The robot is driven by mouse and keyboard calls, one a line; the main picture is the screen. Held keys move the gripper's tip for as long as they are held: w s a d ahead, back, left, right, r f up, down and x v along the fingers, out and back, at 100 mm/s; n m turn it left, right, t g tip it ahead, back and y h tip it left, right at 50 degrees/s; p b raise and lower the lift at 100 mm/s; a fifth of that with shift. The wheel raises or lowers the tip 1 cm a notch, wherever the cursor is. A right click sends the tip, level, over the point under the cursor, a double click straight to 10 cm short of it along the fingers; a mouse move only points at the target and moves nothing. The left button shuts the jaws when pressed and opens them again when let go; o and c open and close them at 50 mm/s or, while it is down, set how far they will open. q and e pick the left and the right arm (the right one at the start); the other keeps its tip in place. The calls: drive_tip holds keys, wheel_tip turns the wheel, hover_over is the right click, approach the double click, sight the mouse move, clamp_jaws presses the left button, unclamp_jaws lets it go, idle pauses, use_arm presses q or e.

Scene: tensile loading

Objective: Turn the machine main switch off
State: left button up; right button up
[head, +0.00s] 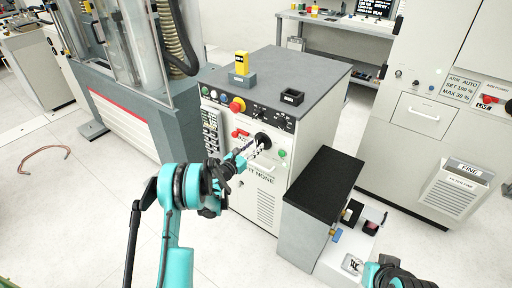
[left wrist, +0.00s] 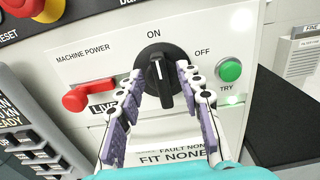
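The machine main switch is a round black knob (left wrist: 158,82) with a raised handle on the white front panel. Its white mark points up toward ON, with OFF printed to its right. In the head view the knob (head: 263,140) is partly behind my left gripper (head: 250,150). In the left wrist view my left gripper (left wrist: 160,72) is open, one purple-padded finger on each side of the handle. Gaps show between the fingers and the handle; contact with the knob's rim cannot be told. My right gripper (head: 398,277) is at the bottom right, cut off by the frame.
A red lever (left wrist: 90,96) labelled LIVE is left of the knob, and a green TRY button (left wrist: 229,70) is right of it. A red emergency button (left wrist: 42,8) is at upper left. A black-topped cabinet (head: 325,185) stands right of the machine cabinet.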

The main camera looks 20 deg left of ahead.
use_arm(q)
drive_tip(key=shift+w+d, duration=0.2)
drive_tip(key=shift+w, duration=0.35)
drive_tip(key=shift+r, duration=0.1)
drive_tip(key=shift+c, duration=0.3)
clamp_jaws()
